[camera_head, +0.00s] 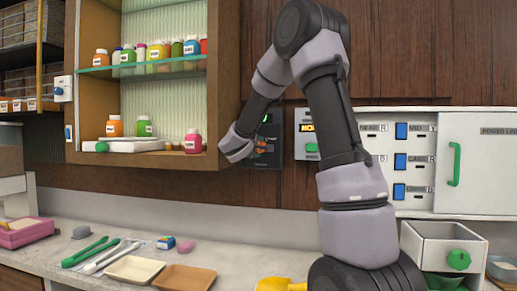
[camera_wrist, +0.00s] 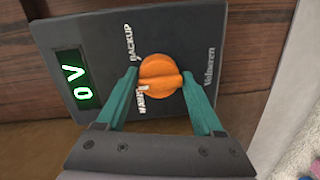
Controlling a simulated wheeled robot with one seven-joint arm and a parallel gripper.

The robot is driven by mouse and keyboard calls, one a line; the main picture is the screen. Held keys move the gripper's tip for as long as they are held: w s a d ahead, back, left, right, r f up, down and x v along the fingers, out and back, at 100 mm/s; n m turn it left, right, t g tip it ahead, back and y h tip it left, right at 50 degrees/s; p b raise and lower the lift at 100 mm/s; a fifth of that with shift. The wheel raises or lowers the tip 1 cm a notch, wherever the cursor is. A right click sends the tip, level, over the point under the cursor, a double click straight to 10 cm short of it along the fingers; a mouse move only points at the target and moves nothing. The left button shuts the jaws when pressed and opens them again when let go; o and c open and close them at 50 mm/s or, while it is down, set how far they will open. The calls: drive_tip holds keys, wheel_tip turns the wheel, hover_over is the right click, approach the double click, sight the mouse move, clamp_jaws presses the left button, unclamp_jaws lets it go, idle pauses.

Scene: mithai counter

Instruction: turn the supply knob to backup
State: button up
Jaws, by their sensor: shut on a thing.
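The supply knob (camera_wrist: 160,72) is orange and round with a raised ridge, on a dark panel (camera_wrist: 190,35) on the wooden wall. In the wrist view, its ridge runs roughly sideways, with one end near a partly covered label at its lower left; the BACKUP label (camera_wrist: 128,43) is at its upper left. I cannot tell its exact setting. My gripper (camera_wrist: 159,76) is shut on the knob, one teal finger on each side. A green display (camera_wrist: 76,80) on the panel reads 0 V. In the head view, the knob (camera_head: 261,147) is partly hidden by my gripper.
A wooden cabinet (camera_head: 228,75) with bottles stands left of the panel. A box with an orange-lit display (camera_head: 306,127) and a white switch panel (camera_head: 425,135) are to the right. Tongs (camera_head: 90,251) and trays (camera_head: 185,278) lie on the counter below.

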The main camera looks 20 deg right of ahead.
drive_tip(key=m, duration=0.4)
drive_tip(key=shift+r+y, duration=0.2)
drive_tip(key=shift+y, duration=0.1)
drive_tip(key=m, duration=0.4)
drive_tip(key=shift+y, duration=0.3)
drive_tip(key=shift+d+m, duration=0.1)
drive_tip(key=shift+m, duration=0.2)
drive_tip(key=o, duration=1.3)
drive_tip(key=shift+f, duration=0.1)
drive_tip(key=v, duration=1.1)
drive_tip(key=shift+d+f, duration=0.1)
drive_tip(key=shift+f, duration=0.05)
